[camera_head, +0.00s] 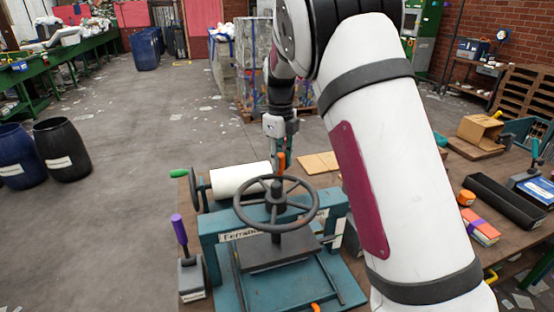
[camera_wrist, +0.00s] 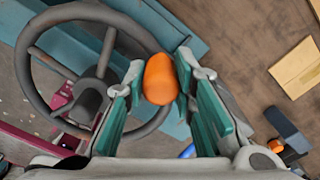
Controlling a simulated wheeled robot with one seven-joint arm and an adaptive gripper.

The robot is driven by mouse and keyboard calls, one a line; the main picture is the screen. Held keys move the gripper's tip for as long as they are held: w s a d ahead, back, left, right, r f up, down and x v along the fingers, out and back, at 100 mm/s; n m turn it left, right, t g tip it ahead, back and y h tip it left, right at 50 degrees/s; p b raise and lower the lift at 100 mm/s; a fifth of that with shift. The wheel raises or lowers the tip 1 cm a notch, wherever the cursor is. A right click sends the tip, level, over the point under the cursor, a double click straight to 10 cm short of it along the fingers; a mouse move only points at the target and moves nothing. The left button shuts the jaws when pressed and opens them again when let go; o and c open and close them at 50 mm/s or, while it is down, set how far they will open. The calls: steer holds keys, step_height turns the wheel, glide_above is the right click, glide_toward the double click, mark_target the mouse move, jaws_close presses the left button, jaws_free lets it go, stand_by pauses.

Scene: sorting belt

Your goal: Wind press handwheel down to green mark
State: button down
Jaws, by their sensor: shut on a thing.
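A teal press (camera_head: 212,240) stands on the bench in the head view, with a dark grey handwheel (camera_head: 276,229) lying level on top of its central screw. A dark platen (camera_head: 270,254) sits below the crossbeam. The handwheel's orange knob (camera_head: 281,160) stands up from the far side of the rim. My gripper (camera_head: 279,150) comes down on it from above. In the wrist view, my gripper (camera_wrist: 160,85) is shut on the orange knob (camera_wrist: 160,78), with the handwheel (camera_wrist: 40,100) to the left. I cannot make out a green mark on the press.
A white roller (camera_head: 240,178) with a green-handled crank lies behind the press. A purple-handled tool (camera_head: 181,232) stands at its left. My arm hides part of the bench.

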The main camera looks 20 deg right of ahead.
steer(key=c, duration=1.3)
jaws_free()
steer(key=shift+s+d, duration=0.1)
steer(key=shift+d, duration=0.2)
steer(key=shift+a, duration=0.1)
steer(key=shift+r, duration=0.2)
step_height(320, 180, up, 11)
steer(key=shift+f, duration=0.15)
steer(key=shift+r, duration=0.45)
